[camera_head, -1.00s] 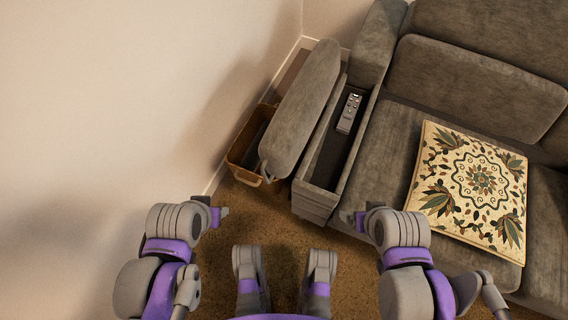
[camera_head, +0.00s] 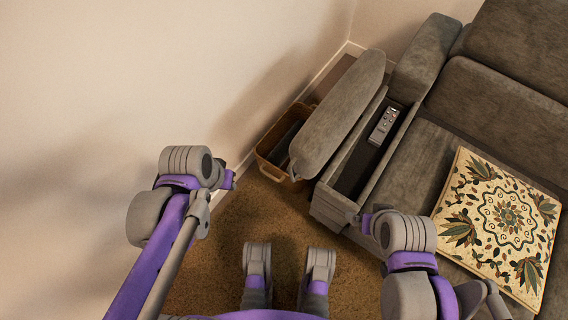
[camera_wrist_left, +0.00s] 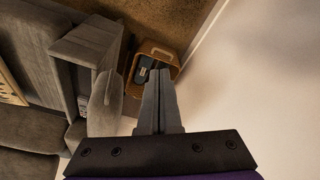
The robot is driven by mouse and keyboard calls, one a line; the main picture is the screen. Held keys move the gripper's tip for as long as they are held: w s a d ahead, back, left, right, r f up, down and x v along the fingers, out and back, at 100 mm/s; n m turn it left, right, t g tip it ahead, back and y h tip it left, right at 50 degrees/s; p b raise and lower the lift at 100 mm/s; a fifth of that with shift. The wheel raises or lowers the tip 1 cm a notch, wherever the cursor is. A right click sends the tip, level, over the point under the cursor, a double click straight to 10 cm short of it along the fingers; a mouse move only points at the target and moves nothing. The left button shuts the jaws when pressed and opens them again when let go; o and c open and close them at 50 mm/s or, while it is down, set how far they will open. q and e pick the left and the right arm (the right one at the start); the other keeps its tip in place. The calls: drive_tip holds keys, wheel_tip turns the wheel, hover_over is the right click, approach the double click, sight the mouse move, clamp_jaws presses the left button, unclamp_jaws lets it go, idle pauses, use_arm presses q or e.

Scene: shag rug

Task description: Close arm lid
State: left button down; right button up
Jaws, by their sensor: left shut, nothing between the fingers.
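The grey sofa arm's lid (camera_head: 338,112) stands open, tilted up along the left side of the arm compartment (camera_head: 350,172). A light grey remote (camera_head: 384,124) lies in the compartment. The lid also shows in the left wrist view (camera_wrist_left: 104,104), left of the fingers. My left gripper (camera_head: 231,180) is left of the lid and apart from it. Its fingers (camera_wrist_left: 160,88) are together and empty. My right gripper (camera_head: 360,222) is by the front end of the sofa arm; its fingers are too small to read, and I cannot tell whether it touches.
A brown basket (camera_head: 268,170) with dark contents stands on the floor between the lid and the wall (camera_head: 130,90). It also shows in the left wrist view (camera_wrist_left: 148,48). A patterned cushion (camera_head: 500,215) lies on the sofa seat. The brown rug (camera_head: 220,255) in front is clear.

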use_arm(q)
drive_tip(key=w+d+f+m+g+h+p, duration=0.2)
drive_tip(key=w+d+g+h+p, duration=0.15)
drive_tip(key=w, duration=1.05)
drive_tip(key=s+d+f+b, duration=0.3)
drive_tip(key=d+f, duration=0.4)
drive_tip(key=d, duration=0.1)
drive_tip(key=shift+f+g+b, duration=0.3)
drive_tip(key=shift+f+g, duration=0.1)
drive_tip(key=shift+g, duration=0.05)
drive_tip(key=shift+s+d, duration=0.1)
drive_tip(key=shift+s+d+r+p, duration=0.2)
drive_tip(key=shift+d+r+p, duration=0.1)
